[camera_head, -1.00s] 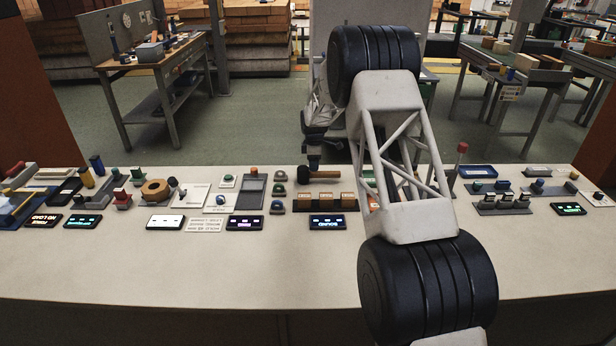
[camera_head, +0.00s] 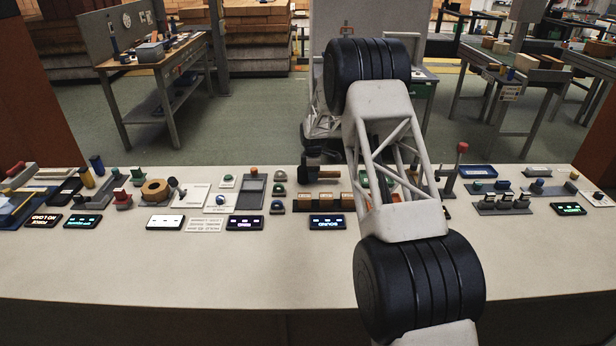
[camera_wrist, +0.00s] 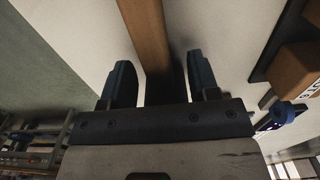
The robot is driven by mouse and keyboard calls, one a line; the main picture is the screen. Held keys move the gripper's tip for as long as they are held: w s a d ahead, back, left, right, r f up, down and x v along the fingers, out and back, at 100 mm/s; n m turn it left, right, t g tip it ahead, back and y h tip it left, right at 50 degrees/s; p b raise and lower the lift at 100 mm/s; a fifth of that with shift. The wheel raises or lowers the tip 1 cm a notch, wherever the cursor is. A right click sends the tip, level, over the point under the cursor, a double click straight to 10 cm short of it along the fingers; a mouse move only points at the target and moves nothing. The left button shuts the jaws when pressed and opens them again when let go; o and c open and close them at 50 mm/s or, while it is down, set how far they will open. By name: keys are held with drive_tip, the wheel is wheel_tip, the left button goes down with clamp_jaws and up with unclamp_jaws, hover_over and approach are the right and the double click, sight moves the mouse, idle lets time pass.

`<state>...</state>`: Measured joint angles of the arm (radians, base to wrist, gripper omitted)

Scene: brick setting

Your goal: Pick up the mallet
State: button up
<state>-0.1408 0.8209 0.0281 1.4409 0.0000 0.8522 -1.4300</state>
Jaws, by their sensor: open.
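The mallet shows as a brown wooden handle (camera_wrist: 147,30) in the wrist view, running down from the top edge in between my gripper's two dark fingers. In the head view a short tan length of it (camera_head: 329,174) shows at the back of the console. Its head cannot be made out. My gripper (camera_wrist: 158,65) is open, with one finger on each side of the handle and a gap to both. In the head view my gripper (camera_head: 312,173) is low at the console's back edge, partly hidden by my arm.
The pale console (camera_head: 200,265) has a clear front half. Wooden blocks (camera_head: 325,201) sit just in front of the mallet. A red-knobbed lever (camera_head: 461,148) stands to the right, close to my arm.

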idle(0.5)
clamp_jaws()
